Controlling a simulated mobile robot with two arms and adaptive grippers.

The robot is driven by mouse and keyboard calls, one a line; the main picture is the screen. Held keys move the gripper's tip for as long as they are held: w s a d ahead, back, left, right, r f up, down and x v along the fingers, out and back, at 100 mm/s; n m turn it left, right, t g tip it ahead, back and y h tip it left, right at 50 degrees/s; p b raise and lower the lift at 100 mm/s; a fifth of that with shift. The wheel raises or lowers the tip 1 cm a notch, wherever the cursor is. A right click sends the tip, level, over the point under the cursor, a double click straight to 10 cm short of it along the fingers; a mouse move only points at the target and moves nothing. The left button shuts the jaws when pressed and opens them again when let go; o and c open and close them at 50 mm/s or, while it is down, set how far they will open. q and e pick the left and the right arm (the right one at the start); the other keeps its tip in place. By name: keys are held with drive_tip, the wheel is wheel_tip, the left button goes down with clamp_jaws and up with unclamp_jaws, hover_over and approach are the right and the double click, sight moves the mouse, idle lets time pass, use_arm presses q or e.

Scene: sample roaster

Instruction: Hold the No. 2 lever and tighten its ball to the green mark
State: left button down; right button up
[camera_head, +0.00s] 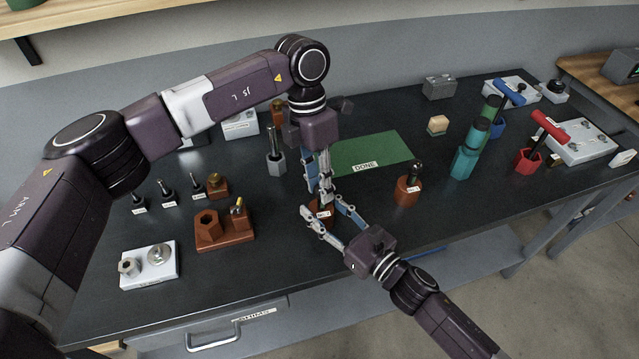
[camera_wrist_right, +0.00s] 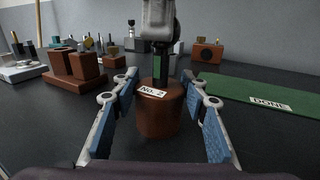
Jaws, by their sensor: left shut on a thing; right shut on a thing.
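The No. 2 lever stands upright in a reddish-brown block (camera_wrist_right: 158,113) with a white "No. 2" label. My right gripper (camera_head: 327,214) is shut on the block, one blue-padded finger on each side. My left gripper (camera_head: 325,178) comes down from above and is shut on the lever's top.
A green DONE mat (camera_head: 386,150) lies just behind. Another brown block with a lever (camera_head: 407,190) stands to the right. A brown holder (camera_head: 224,238), a white tray (camera_head: 150,274) and several small black-knobbed pieces stand to the left. Red and blue handled tools (camera_head: 548,127) are at far right.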

use_arm(q)
drive_tip(key=m, duration=0.5)
drive_tip(key=shift+w+m+y, duration=0.15)
drive_tip(key=shift+m+y, duration=0.15)
drive_tip(key=shift+y, duration=0.1)
drive_tip(key=m+y, duration=0.1)
drive_tip(key=m, duration=0.3)
drive_tip(key=shift+d+m, duration=0.1)
drive_tip(key=shift+m, duration=0.3)
drive_tip(key=shift+w+m, duration=0.1)
drive_tip(key=shift+m, duration=0.2)
drive_tip(key=c, duration=1.6)
unclamp_jaws()
drive_tip(key=shift+r, duration=0.1)
wheel_tip(320, 180, up, 12)
drive_tip(key=w, duration=0.2)
drive_tip(key=shift+d, duration=0.4)
drive_tip(key=shift+f, duration=0.2)
